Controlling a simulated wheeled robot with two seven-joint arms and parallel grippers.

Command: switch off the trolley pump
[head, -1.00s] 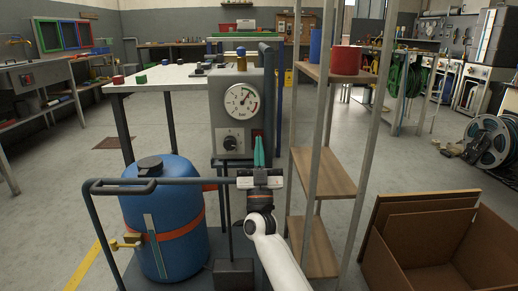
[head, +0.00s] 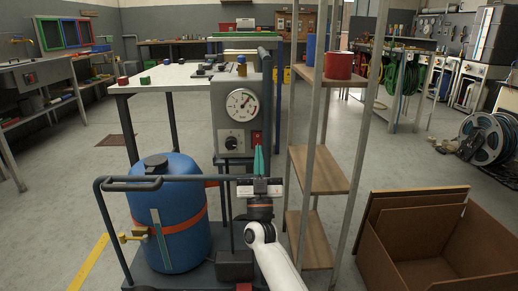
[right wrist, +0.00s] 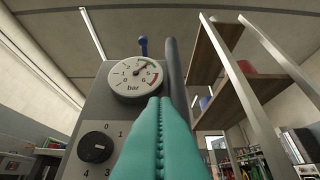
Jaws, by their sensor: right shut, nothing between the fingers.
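The trolley pump's grey control box (head: 226,116) carries a round white bar gauge (head: 242,105), a black rotary knob (head: 234,143) and a red switch (head: 257,138). In the right wrist view the gauge (right wrist: 137,78) is above the knob (right wrist: 97,146), which has numbers around it; its needle points to the upper right. My right gripper (head: 259,160) has teal fingers, shut and empty, in front of the box's lower right, just below the red switch. In the right wrist view the fingers (right wrist: 157,110) cover the switch area. My left gripper is not in view.
A blue tank (head: 178,245) with an orange strap stands on the trolley, behind a dark handle bar (head: 130,186). A shelf rack (head: 325,170) stands close on the right. An open cardboard box (head: 420,250) lies at the right. A white-topped table (head: 170,78) is behind.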

